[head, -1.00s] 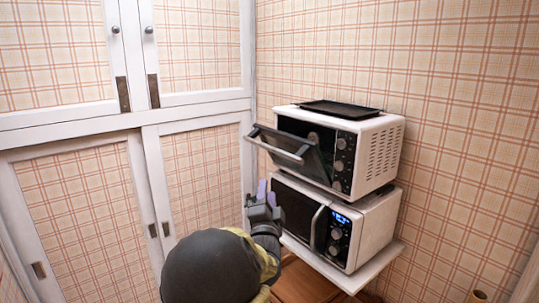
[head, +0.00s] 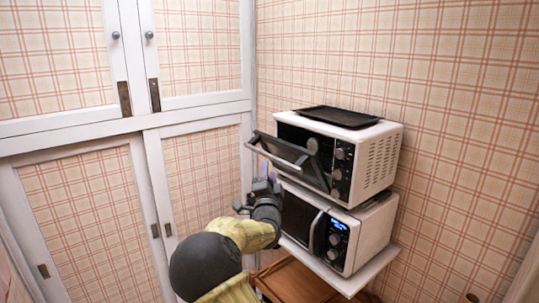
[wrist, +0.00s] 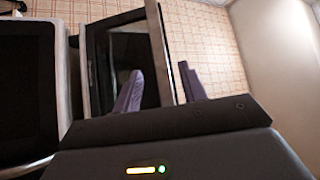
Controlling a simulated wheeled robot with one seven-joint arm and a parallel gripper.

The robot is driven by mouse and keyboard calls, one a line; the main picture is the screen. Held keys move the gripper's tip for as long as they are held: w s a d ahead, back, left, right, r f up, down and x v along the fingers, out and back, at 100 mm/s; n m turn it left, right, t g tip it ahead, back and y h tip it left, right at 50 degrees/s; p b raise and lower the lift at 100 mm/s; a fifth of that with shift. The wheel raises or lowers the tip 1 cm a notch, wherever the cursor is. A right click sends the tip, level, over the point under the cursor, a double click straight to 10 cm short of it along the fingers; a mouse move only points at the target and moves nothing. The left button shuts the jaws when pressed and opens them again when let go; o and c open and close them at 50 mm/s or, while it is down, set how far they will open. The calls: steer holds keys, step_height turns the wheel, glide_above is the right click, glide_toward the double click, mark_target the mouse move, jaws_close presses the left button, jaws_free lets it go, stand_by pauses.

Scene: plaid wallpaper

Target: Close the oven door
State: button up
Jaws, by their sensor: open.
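The oven (head: 378,162) is the white upper appliance in the head view. Its dark glass door (head: 318,172) is hinged at the bottom and stands partly open, tilted outward, with a bar handle (head: 275,157) along its top edge. My gripper (head: 265,174) is open and empty, just below and in front of the handle. In the wrist view, the door glass (wrist: 128,40) and the handle (wrist: 158,50) lie beyond my two purple fingers (wrist: 160,72). One finger overlaps the glass and the other is past the handle. I cannot tell whether they touch the door.
A white microwave (head: 365,240) stands shut beneath the oven on a white shelf. A black tray (head: 338,117) lies on the oven's top. A wooden surface (head: 300,282) is below the shelf. White-framed cupboards (head: 130,125) line the left. The plaid wall is close on the right.

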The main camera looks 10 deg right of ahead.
mark_target(270, 158)
steer(key=p+x, duration=0.2)
steer(key=x, duration=0.3)
steer(key=shift+r, duration=0.1)
steer(key=shift+w+d+r+p, duration=0.1)
steer(key=shift+w+p, duration=0.3)
steer(key=shift+w, duration=0.15)
jaws_close()
